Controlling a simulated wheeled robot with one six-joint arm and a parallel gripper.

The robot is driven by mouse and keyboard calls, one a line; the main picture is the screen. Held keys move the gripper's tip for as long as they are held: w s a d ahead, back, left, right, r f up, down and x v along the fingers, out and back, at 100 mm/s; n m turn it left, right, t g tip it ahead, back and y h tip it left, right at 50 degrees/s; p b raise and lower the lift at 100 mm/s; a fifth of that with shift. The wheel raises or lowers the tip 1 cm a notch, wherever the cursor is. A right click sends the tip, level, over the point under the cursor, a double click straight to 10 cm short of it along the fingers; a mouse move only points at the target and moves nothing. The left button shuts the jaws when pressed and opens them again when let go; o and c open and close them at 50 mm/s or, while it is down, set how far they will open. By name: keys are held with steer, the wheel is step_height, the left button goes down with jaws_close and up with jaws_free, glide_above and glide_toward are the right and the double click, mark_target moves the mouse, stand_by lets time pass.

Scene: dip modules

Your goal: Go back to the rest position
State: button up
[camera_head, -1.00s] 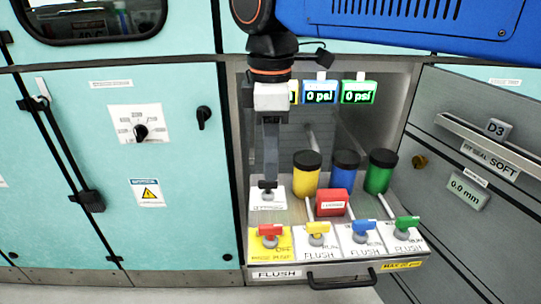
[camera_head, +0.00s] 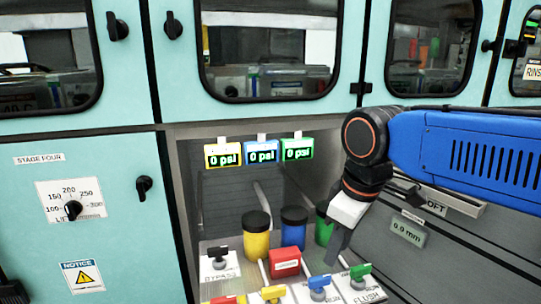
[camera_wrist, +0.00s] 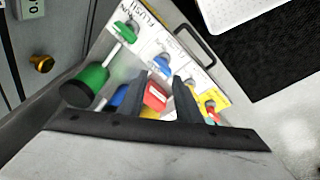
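My gripper (camera_head: 335,255) hangs from my blue arm in front of the green canister (camera_head: 323,228) and above the blue and green valve handles. In the wrist view its two black fingers (camera_wrist: 160,85) stand apart with nothing held between them. The red box (camera_wrist: 154,97) shows in the gap, further off. In the head view the gripper's tips point down and appear clear of the panel. The black bypass handle (camera_head: 218,253) is free of the gripper.
The recess holds yellow (camera_head: 256,235), blue (camera_head: 293,228) and green canisters and a red box (camera_head: 285,262). Three gauges (camera_head: 262,151) read 0 psi. Colored valves line the front. A grey drawer face (camera_head: 430,250) lies right. The wrist view shows a white tray (camera_wrist: 235,10).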

steer(key=s+d+f+m+t, duration=0.1)
steer(key=s+d+f+m, duration=0.3)
steer(key=d+f+m, duration=0.1)
steer(key=s+d+f+m+t+h, duration=0.1)
steer(key=s+d+f+m, duration=0.2)
steer(key=d, duration=0.7)
steer(key=shift+s+d+f+m+t, duration=0.15)
steer(key=shift+s+f+m+t, duration=0.2)
steer(key=shift+f+m, duration=1.15)
steer(key=shift+f+n, duration=0.3)
steer(key=shift+n, duration=0.1)
steer(key=shift+c, duration=0.3)
